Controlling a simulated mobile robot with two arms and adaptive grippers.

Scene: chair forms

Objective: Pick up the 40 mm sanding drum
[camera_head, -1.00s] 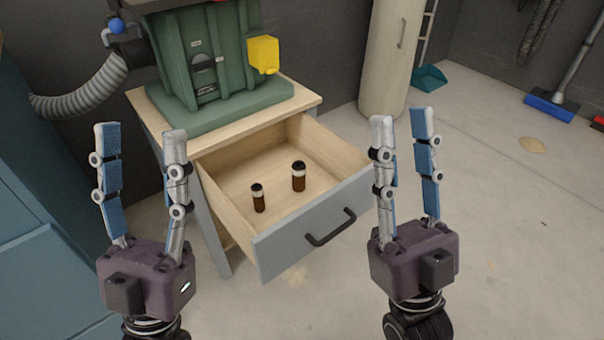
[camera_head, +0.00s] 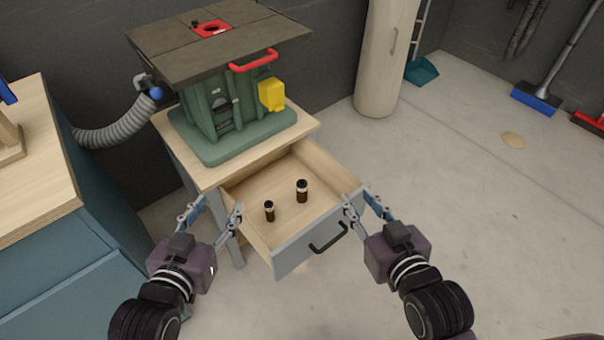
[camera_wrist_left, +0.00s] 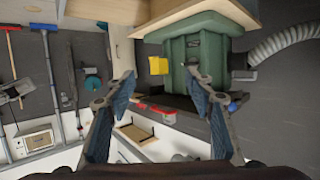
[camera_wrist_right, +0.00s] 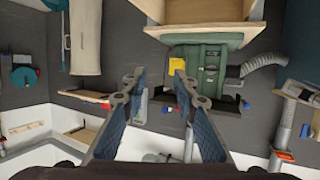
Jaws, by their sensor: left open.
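Two upright dark brown sanding drums with black tops and pale bands stand apart in the open drawer (camera_head: 258,243) in the head view. The smaller drum (camera_head: 269,211) is on the left, the larger drum (camera_head: 302,190) further right and back. No size marking is legible, so I cannot read which is 40 mm. My left gripper (camera_head: 218,204) is open and empty, left of the drawer. My right gripper (camera_head: 358,195) is open and empty at the drawer's right side. Neither touches a drum. The wrist views do not show the drums.
A green machine (camera_head: 232,130) with a dark table top (camera_head: 165,50) stands on the wooden cabinet behind the drawer. A grey hose (camera_head: 115,130) runs left. A blue cabinet (camera_head: 60,265) stands at the left. The floor (camera_head: 480,220) at the right is mostly clear.

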